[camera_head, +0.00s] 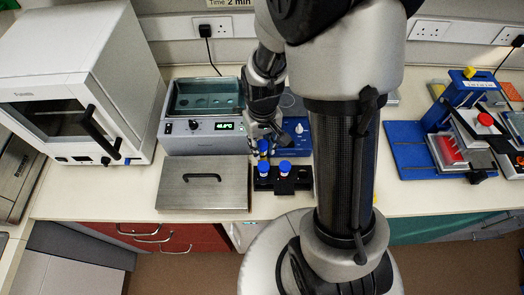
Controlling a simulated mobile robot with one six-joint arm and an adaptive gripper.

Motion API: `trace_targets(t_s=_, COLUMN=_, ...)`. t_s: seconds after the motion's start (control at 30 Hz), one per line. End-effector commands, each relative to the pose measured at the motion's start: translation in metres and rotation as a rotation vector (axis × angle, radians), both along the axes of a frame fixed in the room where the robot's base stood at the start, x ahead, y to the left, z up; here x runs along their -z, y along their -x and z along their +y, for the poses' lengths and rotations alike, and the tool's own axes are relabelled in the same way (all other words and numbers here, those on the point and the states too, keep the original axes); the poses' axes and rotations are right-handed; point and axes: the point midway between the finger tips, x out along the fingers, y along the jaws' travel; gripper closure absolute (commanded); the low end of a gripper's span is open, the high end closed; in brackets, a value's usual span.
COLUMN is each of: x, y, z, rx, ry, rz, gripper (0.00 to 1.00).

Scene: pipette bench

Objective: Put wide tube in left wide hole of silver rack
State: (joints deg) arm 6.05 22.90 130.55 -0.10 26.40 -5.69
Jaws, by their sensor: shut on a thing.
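My gripper (262,138) points down at the bench, just behind a dark rack (262,185). It is shut on what looks like a blue-capped tube (263,147); the tube's lower part is hard to make out. Two other tubes with blue caps, a left one (265,168) and a right one (284,168), stand upright in the dark rack, just in front of the gripper. I cannot tell the tubes' widths apart. I cannot make out a silver rack with holes; my arm hides part of the bench to the right.
A water bath (203,138) with a lit display stands left of my gripper. A flat steel lid (203,192) with a black handle lies in front of it. A blue device (298,128) is right behind the gripper. A white oven (75,85) stands far left, a blue stand (408,150) right.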

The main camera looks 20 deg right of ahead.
Motion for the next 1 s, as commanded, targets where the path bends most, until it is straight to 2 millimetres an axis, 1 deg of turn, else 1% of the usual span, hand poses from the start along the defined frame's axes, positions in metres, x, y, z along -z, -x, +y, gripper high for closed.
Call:
trace_targets(t_s=0.03, x=0.009, y=0.002, z=0.0, rx=0.0, ry=-0.001, rz=0.006, gripper=0.97)
trace_targets(t_s=0.13, x=0.025, y=0.002, z=0.0, rx=0.0, ry=-0.001, rz=0.007, gripper=0.97)
trace_targets(t_s=0.23, x=0.037, y=0.002, z=0.0, rx=0.0, ry=-0.001, rz=0.005, gripper=0.97)
trace_targets(t_s=0.47, x=0.036, y=0.001, z=0.0, rx=0.0, ry=0.0, rz=0.002, gripper=0.97)
trace_targets(t_s=0.63, x=0.042, y=0.001, z=0.0, rx=0.0, ry=0.0, rz=0.002, gripper=0.97)
trace_targets(t_s=0.67, x=0.04, y=0.001, z=0.0, rx=0.0, ry=0.0, rz=0.002, gripper=0.72)
trace_targets(t_s=0.93, x=0.04, y=0.001, z=0.0, rx=0.0, ry=0.0, rz=0.002, gripper=0.54)
trace_targets(t_s=1.0, x=0.04, y=0.001, z=0.0, rx=0.0, ry=0.0, rz=0.002, gripper=0.54)
